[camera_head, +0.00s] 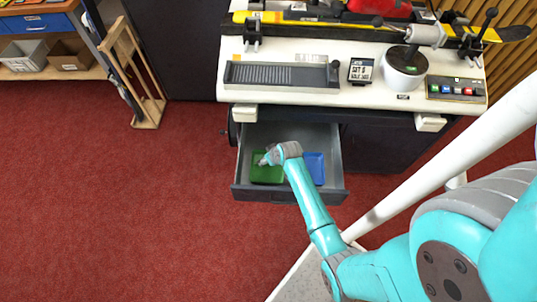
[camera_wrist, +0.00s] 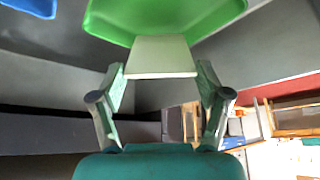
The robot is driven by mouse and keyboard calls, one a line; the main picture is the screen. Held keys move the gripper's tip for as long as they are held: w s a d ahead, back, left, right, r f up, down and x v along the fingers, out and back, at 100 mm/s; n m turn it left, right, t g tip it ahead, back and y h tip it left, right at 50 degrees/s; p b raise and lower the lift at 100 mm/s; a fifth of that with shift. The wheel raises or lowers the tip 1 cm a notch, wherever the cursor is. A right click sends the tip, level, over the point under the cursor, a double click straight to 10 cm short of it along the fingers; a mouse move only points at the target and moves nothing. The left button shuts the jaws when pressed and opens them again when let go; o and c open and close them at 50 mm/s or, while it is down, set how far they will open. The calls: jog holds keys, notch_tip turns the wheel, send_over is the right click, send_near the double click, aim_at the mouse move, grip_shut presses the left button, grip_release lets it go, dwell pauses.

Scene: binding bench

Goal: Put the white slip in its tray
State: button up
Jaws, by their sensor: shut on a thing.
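The white slip (camera_wrist: 160,56) is held between the two fingertips of my gripper (camera_wrist: 160,76) in the wrist view. Its far end overlaps the green tray (camera_wrist: 165,14); I cannot tell whether they touch. In the head view my gripper (camera_head: 266,159) is over the green tray (camera_head: 266,176), which lies in the open drawer. The slip cannot be made out there. A blue tray (camera_head: 315,168) lies to the right in the same drawer; its corner shows in the wrist view (camera_wrist: 32,6).
The drawer (camera_head: 333,160) is pulled out under a white bench top (camera_head: 340,94). A wooden rack (camera_head: 133,72) stands at left. The red carpet (camera_head: 130,220) is clear.

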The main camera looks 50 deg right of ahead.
jog(key=shift+f, duration=0.3)
jog(key=o, duration=0.8)
jog(key=shift+c, duration=0.2)
jog(key=shift+s+r, duration=0.1)
jog(key=shift+v, duration=2.4)
notch_tip(320, 180, up, 8)
dwell(0.7)
